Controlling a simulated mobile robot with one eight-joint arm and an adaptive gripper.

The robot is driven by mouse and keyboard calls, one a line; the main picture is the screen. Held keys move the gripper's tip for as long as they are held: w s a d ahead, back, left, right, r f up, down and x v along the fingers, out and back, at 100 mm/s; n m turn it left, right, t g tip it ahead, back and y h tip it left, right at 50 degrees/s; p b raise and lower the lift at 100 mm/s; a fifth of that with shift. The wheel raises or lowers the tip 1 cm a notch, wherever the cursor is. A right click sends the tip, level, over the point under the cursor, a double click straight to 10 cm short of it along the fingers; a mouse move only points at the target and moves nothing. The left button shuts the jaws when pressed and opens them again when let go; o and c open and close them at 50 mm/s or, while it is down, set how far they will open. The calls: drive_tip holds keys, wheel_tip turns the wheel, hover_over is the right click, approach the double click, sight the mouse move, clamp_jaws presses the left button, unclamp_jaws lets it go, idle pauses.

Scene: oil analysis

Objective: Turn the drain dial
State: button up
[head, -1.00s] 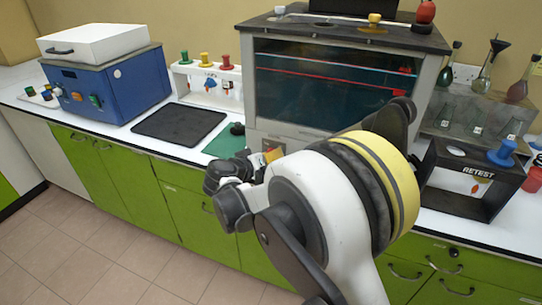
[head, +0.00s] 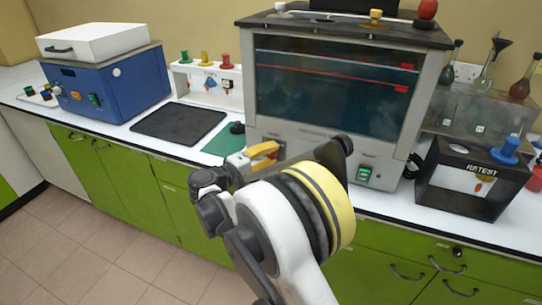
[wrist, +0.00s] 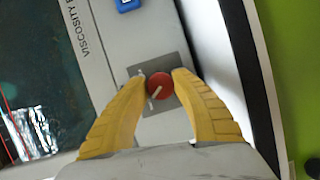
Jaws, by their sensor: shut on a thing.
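The red round dial (wrist: 158,90) with a white pointer mark sits on a grey square plate (wrist: 176,66) on the front of the bath cabinet, lettered "VISCOSITY". The pointer slants towards the lower left in the wrist view. My gripper (wrist: 160,77) has its two yellow fingers on either side of the dial, their tips against its rim, shut on it. In the head view my gripper (head: 262,150) is at the lower left of the glass-fronted cabinet (head: 300,130), and my wrist and arm hide most of the dial.
A green switch (head: 364,174) is on the cabinet front to the right. A black mat (head: 180,122) and a green mat (head: 217,143) lie to the left. The black RETEST rack (head: 428,185) stands to the right. The floor in front of the green cupboards is clear.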

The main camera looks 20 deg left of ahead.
drive_tip(key=shift+n+h, duration=0.3)
drive_tip(key=shift+n, duration=0.2)
drive_tip(key=shift+d, duration=0.1)
drive_tip(key=o, duration=1.2)
drive_tip(key=shift+w, duration=0.1)
drive_tip(key=v, duration=1.2)
drive_tip(key=shift+f, duration=0.15)
